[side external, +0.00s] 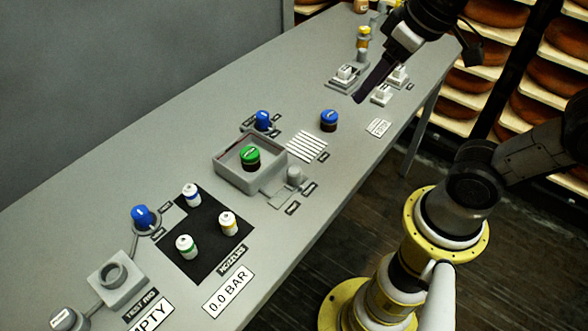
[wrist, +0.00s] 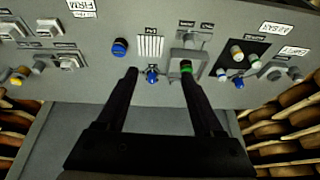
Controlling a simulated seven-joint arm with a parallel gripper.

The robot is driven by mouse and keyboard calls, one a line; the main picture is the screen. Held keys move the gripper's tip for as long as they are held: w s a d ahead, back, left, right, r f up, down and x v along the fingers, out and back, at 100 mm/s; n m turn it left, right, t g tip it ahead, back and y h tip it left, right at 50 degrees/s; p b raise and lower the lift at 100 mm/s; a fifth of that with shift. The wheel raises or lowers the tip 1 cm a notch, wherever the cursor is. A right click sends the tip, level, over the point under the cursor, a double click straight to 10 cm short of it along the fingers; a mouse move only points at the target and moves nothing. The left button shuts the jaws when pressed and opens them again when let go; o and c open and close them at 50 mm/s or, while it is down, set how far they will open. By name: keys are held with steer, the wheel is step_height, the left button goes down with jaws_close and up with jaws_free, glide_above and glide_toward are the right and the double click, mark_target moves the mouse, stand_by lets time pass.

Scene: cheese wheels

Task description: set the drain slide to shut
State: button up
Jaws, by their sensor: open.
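A small grey slide with a round knob (side external: 294,174) sits in a track on the right side of the grey tray (side external: 221,160). Two small dark labels lie beside it, too small to read. I take it to be the drain slide, but cannot read its setting. It also shows beyond the tray in the wrist view, as a grey fitting (wrist: 191,40). My gripper (side external: 360,97) is above the far part of the bench, well away from the slide. In the wrist view its two fingers (wrist: 159,72) are apart with nothing held between them.
A green-capped jar (side external: 250,158) stands in the tray. A blue-capped jar (side external: 329,120) stands beside a white slatted rack (side external: 308,147). Switch boxes (side external: 346,75) are at the back.

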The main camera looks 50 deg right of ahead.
steer(key=w+a+f+n+g, duration=0.1)
steer(key=w+a+f+g, duration=0.1)
steer(key=w+a, duration=0.35)
steer(key=n+g, duration=0.1)
steer(key=g, duration=0.2)
glide_toward(294, 170)
step_height(294, 170, down, 11)
steer(key=shift+s+r, duration=0.15)
jaws_close()
steer(key=shift+a+r, duration=0.1)
stand_by(1.1)
